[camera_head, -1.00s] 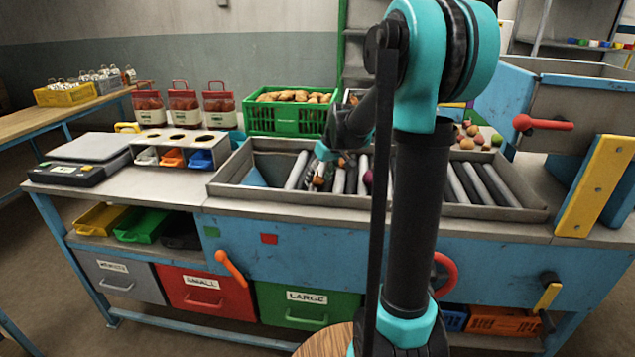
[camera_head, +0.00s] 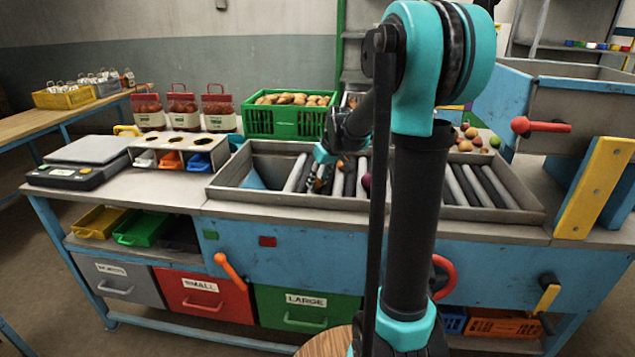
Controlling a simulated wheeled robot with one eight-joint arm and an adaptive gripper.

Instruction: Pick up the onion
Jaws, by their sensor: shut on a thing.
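My gripper (camera_head: 319,184) is low over the roller bed of the grey metal tray (camera_head: 237,192), left of my arm's column. It is shut on a small brownish-orange thing, which looks like the onion (camera_head: 318,184). The fingers hide most of it, and I cannot tell whether it touches the rollers. A dark purple round thing (camera_head: 366,181) lies on the rollers to the right, partly behind my arm.
A green crate of potatoes (camera_head: 272,121) stands behind the tray. Several round vegetables (camera_head: 467,139) sit behind the right rollers. A holed rack (camera_head: 176,146) and a scale (camera_head: 85,160) stand left. My arm hides the tray's middle.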

